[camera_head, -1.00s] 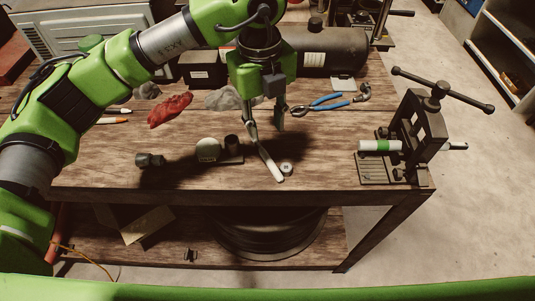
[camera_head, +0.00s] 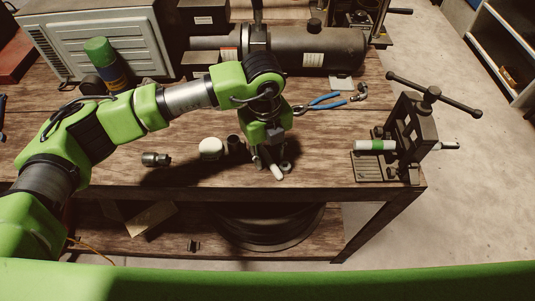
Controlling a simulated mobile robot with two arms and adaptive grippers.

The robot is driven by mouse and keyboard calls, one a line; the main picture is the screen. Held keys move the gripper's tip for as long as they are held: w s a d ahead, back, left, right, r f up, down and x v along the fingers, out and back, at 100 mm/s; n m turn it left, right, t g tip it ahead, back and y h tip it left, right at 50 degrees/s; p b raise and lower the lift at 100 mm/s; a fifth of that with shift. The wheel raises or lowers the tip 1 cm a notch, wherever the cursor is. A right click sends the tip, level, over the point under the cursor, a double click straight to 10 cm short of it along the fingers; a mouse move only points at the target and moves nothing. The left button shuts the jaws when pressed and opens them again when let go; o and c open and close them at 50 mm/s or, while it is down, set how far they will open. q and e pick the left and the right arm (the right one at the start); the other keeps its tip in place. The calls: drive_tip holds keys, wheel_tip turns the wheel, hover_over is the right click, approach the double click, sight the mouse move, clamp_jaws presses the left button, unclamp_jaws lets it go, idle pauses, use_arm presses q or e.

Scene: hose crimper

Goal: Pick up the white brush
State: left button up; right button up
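The white brush (camera_head: 277,172) lies near the front edge of the wooden workbench. Its pale near end shows, and the rest is hidden under my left gripper. My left gripper (camera_head: 268,157) points down over the brush, low at the bench top. Its fingers are dark and partly covered by my wrist, so I cannot tell whether they are closed on the brush. My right gripper is not in view.
A small round metal piece (camera_head: 286,167) lies just right of the brush. A white-capped round object (camera_head: 211,148) and a dark fitting (camera_head: 156,159) stand to the left. The crimper (camera_head: 408,135) stands at the right edge.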

use_arm(q)
drive_tip(key=shift+c, duration=0.5)
clamp_jaws()
